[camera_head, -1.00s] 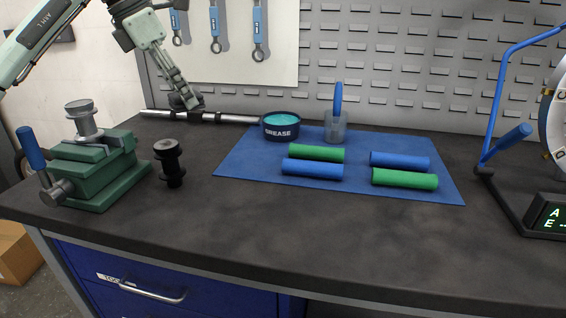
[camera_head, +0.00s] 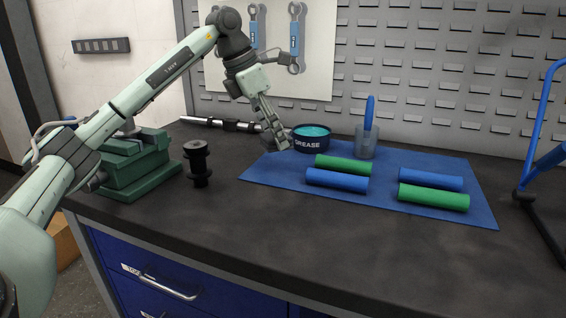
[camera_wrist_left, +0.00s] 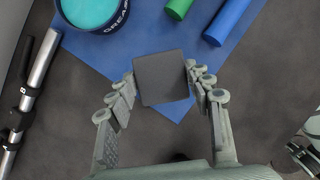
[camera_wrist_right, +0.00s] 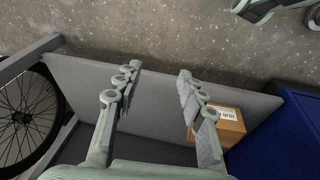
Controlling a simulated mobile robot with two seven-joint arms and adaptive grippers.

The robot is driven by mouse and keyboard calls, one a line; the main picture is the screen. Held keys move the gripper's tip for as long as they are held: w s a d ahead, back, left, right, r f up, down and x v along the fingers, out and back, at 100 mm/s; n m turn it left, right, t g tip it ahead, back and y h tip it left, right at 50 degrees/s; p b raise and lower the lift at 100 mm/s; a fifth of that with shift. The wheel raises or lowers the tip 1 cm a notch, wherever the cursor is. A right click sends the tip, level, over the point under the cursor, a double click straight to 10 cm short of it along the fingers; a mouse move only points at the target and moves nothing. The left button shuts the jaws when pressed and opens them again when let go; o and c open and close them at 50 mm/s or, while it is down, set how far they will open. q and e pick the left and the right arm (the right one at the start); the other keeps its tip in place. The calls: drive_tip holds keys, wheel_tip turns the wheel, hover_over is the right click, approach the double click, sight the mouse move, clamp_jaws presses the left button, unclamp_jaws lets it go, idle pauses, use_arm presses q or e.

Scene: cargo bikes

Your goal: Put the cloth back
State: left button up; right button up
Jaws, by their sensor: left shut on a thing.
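The cloth is a small dark grey square (camera_wrist_left: 161,78) in the left wrist view. My left gripper (camera_head: 273,138) is shut on it, a finger at each side edge. In the head view this gripper is just left of the grease tub, by the blue mat's back left corner. The cloth is hard to make out there against the grey fingers. Whether it touches the bench below cannot be told. My right gripper (camera_wrist_right: 158,72) is open and empty in the right wrist view, over the floor area.
The blue mat (camera_head: 270,177) bears blue and green grips, the grease tub (camera_head: 311,142) and a clear cup (camera_head: 366,147). A metal bar (camera_head: 215,123) lies behind left. A green vise (camera_head: 150,174) and black spool (camera_head: 197,164) stand left. The front bench is clear.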

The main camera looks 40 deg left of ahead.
sight(283, 169)
use_arm(q)
drive_tip(key=shift+w+d+f, duration=0.7)
drive_tip(key=shift+d+f, duration=0.05)
drive_tip(key=shift+d, duration=0.15)
drive_tip(key=shift+s+a+f+b, duration=0.1)
drive_tip(key=shift+f+b, duration=0.2)
drive_tip(key=shift+b, duration=0.3)
wheel_tip(283, 169, down, 3)
drive_tip(key=b, duration=0.3)
use_arm(e)
drive_tip(key=w+d+v, duration=0.1)
drive_tip(key=v, duration=1)
drive_tip(key=shift+w+d+r+t+h, duration=0.2)
drive_tip(key=shift+d+r+t+h, duration=0.1)
drive_tip(key=shift+d+r+h, duration=0.1)
use_arm(q)
drive_tip(key=shift+f, duration=0.15)
drive_tip(key=o, duration=1)
